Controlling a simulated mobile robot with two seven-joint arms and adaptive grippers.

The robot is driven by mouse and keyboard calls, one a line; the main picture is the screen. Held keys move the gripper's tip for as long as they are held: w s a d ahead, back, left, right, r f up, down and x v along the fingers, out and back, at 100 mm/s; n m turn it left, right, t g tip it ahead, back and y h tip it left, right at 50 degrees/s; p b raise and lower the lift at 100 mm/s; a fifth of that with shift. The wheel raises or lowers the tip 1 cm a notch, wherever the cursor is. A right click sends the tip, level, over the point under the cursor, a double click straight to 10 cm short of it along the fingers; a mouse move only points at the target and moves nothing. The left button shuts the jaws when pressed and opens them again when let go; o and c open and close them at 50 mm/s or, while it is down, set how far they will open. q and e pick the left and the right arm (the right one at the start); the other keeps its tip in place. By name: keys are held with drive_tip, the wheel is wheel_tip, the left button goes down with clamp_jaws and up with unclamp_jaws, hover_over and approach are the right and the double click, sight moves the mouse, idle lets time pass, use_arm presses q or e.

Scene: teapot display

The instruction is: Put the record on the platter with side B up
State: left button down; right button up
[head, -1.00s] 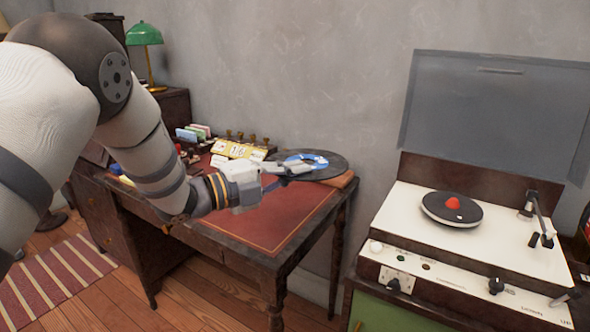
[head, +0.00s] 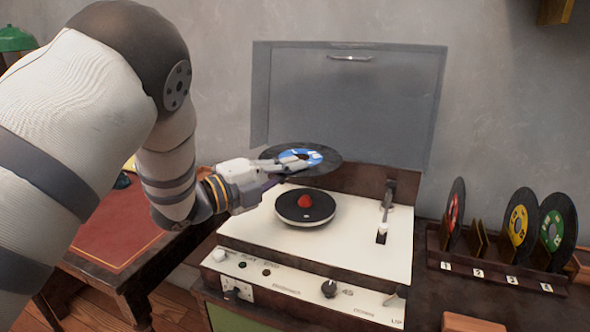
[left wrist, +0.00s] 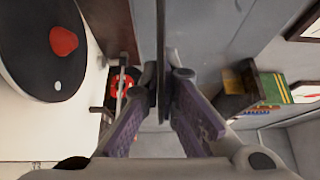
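The black record (head: 328,165) with a blue and white label is held roughly flat in the head view, above and behind the platter. My left gripper (head: 293,164) is shut on it, with a finger across the label. The side letter is not readable. In the left wrist view the record (left wrist: 161,45) shows edge-on as a thin dark strip between the fingers. The round platter (head: 291,209) is empty but for a red centre piece (head: 305,201); the platter also shows in the left wrist view (left wrist: 25,55). My right gripper is not in view.
The player's grey lid (head: 345,100) stands open behind. The tonearm (head: 387,205) is at the platter's right. A rack (head: 490,270) with several records stands at right. The desk (head: 115,235) is at left.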

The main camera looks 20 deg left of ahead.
use_arm(q)
drive_tip(key=shift+w+d, duration=0.35)
drive_tip(key=shift+d, duration=0.25)
drive_tip(key=shift+s+a, duration=0.1)
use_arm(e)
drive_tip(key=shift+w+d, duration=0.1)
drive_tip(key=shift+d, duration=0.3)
use_arm(q)
drive_tip(key=shift+r, duration=0.1)
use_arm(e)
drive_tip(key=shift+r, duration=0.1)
